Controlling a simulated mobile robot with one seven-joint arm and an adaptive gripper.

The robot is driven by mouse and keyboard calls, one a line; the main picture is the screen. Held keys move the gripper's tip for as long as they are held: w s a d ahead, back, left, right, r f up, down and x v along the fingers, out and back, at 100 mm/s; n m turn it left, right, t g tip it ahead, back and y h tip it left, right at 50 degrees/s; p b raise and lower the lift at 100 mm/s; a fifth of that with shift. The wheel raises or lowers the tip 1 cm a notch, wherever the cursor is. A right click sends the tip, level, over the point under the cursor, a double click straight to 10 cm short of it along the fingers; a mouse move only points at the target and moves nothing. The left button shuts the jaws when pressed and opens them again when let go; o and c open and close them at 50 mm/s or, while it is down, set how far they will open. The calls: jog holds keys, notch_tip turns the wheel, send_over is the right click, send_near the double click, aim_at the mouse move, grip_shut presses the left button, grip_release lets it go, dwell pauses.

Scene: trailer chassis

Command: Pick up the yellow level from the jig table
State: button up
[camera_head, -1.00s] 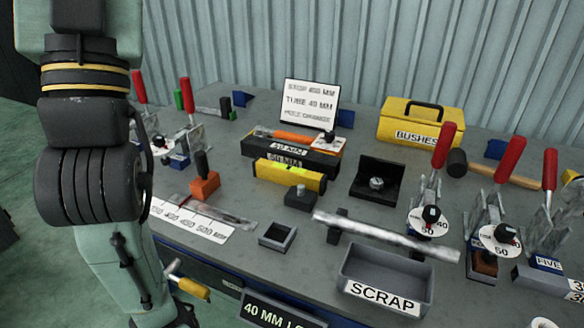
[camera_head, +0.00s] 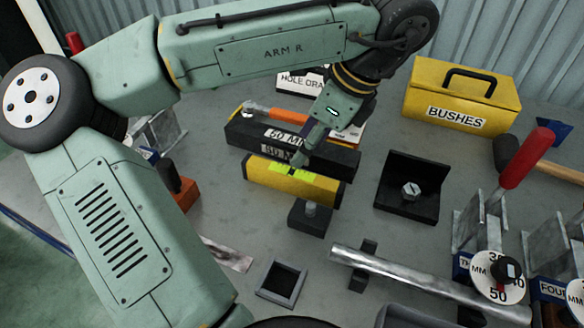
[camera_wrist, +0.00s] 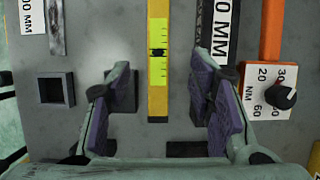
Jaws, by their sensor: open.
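The yellow level (camera_head: 268,180) lies on the grey jig table (camera_head: 235,265), with a bright green vial window on its top. My gripper (camera_head: 302,155) is above the level, and part of it hides behind my arm in the head view. In the wrist view the level (camera_wrist: 157,30) runs up and down between the two spread purple-padded fingers of my gripper (camera_wrist: 160,85). The fingers are open and apart from the level on both sides. I cannot tell the exact height of the fingertips above the table.
A black 50 MM block (camera_head: 290,145) stands close behind the level. A small dark block with a pin (camera_head: 310,217) is just in front. An open square tray (camera_head: 281,283), a metal tube (camera_head: 415,280), a black angle bracket (camera_head: 408,185) and the yellow BUSHES box (camera_head: 461,98) are nearby.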

aim_at(292, 173)
jog(key=x, duration=0.9)
jog(key=shift+s+d+f+p, duration=0.15)
jog(key=shift+s+f+p, duration=0.05)
jog(key=shift+p, duration=0.15)
jog(key=shift+c, duration=0.2)
grip_shut()
